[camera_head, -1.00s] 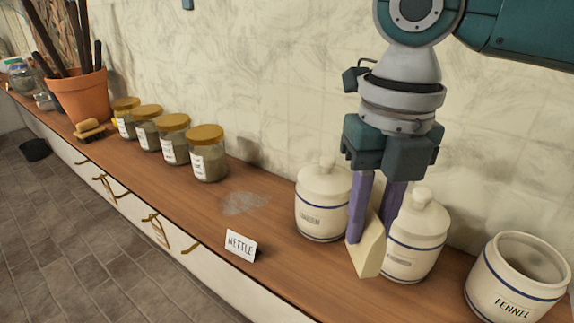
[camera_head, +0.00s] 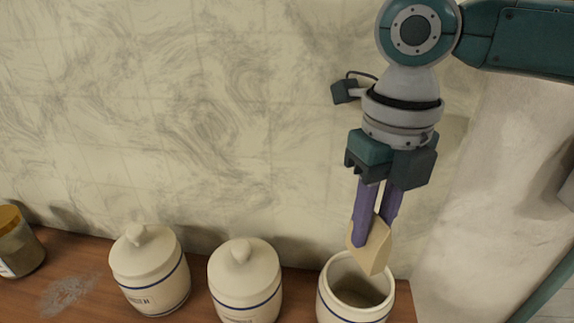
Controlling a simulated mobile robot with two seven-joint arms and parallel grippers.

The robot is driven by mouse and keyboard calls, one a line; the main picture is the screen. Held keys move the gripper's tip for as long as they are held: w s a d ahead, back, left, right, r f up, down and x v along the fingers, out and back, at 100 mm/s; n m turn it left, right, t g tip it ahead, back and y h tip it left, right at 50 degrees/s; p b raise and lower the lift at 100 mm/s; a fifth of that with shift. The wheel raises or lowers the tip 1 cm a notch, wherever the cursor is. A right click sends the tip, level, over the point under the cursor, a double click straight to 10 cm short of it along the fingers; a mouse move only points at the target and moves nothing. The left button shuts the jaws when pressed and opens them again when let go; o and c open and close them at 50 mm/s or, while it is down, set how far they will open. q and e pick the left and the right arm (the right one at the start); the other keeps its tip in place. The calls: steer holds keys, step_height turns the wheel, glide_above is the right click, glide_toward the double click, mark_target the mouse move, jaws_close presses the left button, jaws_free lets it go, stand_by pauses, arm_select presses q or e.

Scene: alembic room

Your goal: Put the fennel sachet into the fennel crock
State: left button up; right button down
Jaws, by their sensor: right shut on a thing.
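My right gripper (camera_head: 376,218) is shut on a cream-coloured sachet (camera_head: 371,248), held tilted between its purple fingers. The sachet hangs over the back right part of the open mouth of a cream crock with a blue band (camera_head: 338,299). In the picture its lower end overlaps the opening; I cannot tell whether it is below the rim. This crock has no lid on; its label, which read FENNEL earlier, is out of frame now. My left gripper is not in view.
Two lidded crocks, one at the left (camera_head: 150,275) and one in the middle (camera_head: 245,285), stand beside the open crock on the wooden counter (camera_head: 30,299). A jar with a yellow lid (camera_head: 18,248) is at the far left. A marbled wall rises close behind.

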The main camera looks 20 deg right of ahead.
mark_target(368, 246)
steer(key=shift+f+b, duration=1.6)
steer(key=shift+b, duration=0.05)
steer(key=shift+f, duration=0.35)
steer(key=shift+p, duration=0.4)
steer(key=c, duration=0.6)
jaws_free()
